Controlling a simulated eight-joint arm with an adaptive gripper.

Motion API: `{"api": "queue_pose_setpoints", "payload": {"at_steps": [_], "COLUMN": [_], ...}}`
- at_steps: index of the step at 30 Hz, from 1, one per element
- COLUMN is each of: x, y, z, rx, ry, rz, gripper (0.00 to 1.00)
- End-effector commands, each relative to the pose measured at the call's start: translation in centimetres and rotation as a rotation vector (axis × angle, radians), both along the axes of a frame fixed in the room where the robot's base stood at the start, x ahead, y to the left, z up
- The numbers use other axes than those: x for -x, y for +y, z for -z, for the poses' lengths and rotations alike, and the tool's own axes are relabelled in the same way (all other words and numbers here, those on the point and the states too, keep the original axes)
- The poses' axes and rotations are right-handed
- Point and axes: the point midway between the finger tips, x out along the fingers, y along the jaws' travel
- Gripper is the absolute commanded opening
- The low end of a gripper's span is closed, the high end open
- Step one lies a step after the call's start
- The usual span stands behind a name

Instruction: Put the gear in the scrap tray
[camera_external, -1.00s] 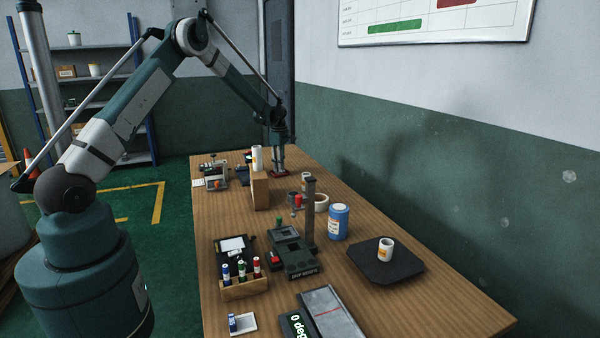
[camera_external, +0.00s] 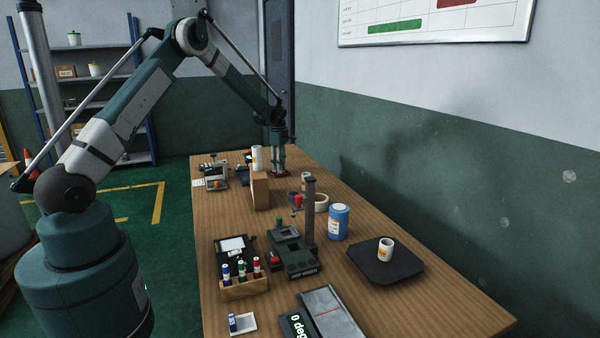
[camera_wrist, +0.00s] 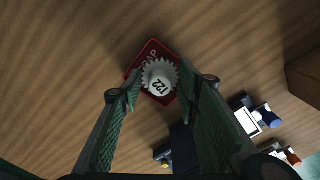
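The gear (camera_wrist: 157,78) is pale grey, toothed, with a raised hub marked "122". In the wrist view it lies on the small red scrap tray (camera_wrist: 153,50), whose lettering it partly covers. The tray shows as a dark red patch at the far end of the bench (camera_external: 283,174). My gripper (camera_wrist: 159,92) is open, with one green finger on each side of the gear and close to its teeth. In the external view my gripper (camera_external: 278,171) points straight down over the tray; the gear cannot be made out there.
A wooden block (camera_external: 260,190) with a white cylinder (camera_external: 257,158) stands nearer the camera. A tape roll (camera_external: 320,203), a blue jar (camera_external: 338,222), a post stand (camera_external: 309,215) and a black mat (camera_external: 386,268) with a cup lie further forward. Bare wood surrounds the tray's upper left in the wrist view.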

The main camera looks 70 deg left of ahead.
Motion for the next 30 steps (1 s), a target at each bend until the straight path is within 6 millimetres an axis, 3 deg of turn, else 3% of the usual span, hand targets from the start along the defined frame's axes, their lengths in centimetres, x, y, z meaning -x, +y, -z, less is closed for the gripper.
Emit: {"api": "queue_pose_setpoints", "payload": {"at_steps": [8,21,30], "x": [0.0,0.0,0.0], "y": [0.0,0.0,0.0], "z": [-2.9,-9.8,-11.9], "rx": [0.0,0.0,0.0], "ry": [0.0,0.0,0.0], "rz": [0.0,0.0,0.0], "gripper": [0.33,0.33,0.33]}}
